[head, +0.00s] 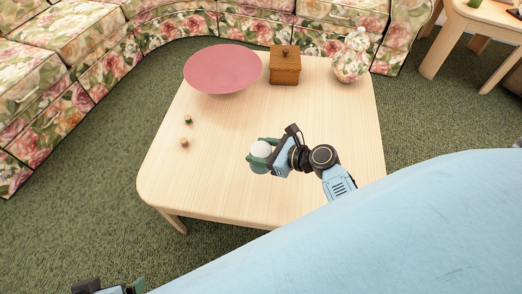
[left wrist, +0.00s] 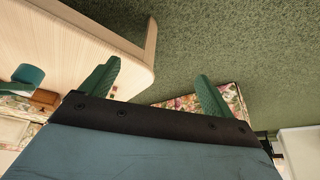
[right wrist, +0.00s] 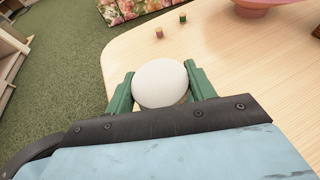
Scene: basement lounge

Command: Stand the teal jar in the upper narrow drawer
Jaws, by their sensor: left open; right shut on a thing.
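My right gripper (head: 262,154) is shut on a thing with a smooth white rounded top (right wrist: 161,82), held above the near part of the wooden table. Its two green fingers press the thing from both sides in the right wrist view. The lower part of the thing is mostly hidden, so I cannot tell whether it is the teal jar. My left gripper (left wrist: 155,85) is open and empty, with floor and the table's edge beyond its fingers. Only a bit of it shows at the bottom left of the head view. No drawer can be made out.
The pale wooden table (head: 215,185) bears a wide pink dish (head: 222,68), a brown lidded box (head: 285,66), a floral lidded vase (head: 352,58) and two small pegs (head: 186,142). Floral sofas (head: 180,15) stand behind. A side table (head: 470,22) is at top right. Green carpet is clear at left.

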